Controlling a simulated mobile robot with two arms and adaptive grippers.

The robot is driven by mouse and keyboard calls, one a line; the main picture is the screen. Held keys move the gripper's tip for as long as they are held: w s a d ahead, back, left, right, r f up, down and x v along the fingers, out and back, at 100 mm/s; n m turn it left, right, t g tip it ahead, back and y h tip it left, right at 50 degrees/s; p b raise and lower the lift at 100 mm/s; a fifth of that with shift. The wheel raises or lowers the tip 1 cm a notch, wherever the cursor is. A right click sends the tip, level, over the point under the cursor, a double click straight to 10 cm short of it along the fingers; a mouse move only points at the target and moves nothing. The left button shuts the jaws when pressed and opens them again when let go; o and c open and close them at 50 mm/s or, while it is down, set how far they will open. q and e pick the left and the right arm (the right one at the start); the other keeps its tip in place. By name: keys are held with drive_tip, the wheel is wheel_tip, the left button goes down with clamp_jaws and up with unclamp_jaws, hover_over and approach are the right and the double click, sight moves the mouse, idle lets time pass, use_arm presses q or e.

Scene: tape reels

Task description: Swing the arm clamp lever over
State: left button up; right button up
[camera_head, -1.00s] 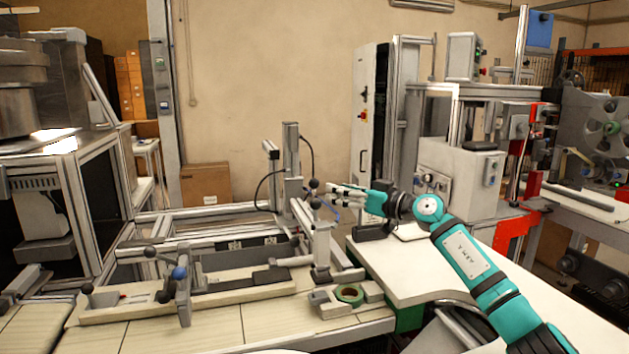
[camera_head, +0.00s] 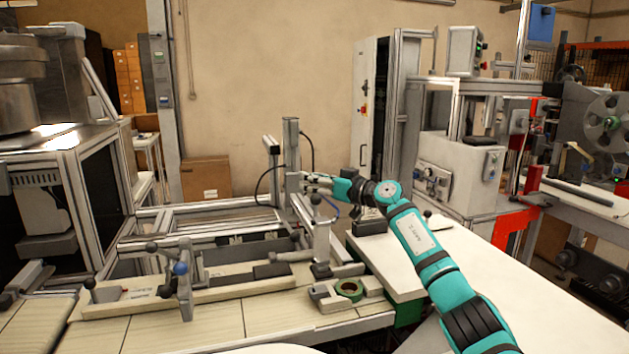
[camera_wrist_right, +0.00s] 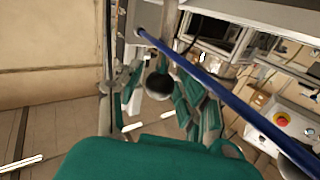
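The arm clamp stands at the right end of the bench fixture. A black ball knob (camera_wrist_right: 159,85), which seems to top its lever, shows in the right wrist view. My right gripper (camera_head: 311,181) reaches the top of the clamp from the right. In the right wrist view its fingers (camera_wrist_right: 163,95) are spread, with the knob between them; I cannot tell whether they touch it. In the head view the gripper hides the upper knob, and a lower black knob (camera_head: 315,198) shows just beneath it. My left gripper is not in view.
A blue hose (camera_wrist_right: 225,95) crosses close in front of the right wrist camera. A metal upright (camera_head: 291,150) stands just behind the gripper. A green tape roll (camera_head: 349,288) lies at the bench's front right. The white table (camera_head: 455,262) at right is mostly clear.

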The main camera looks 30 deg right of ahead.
clamp_jaws()
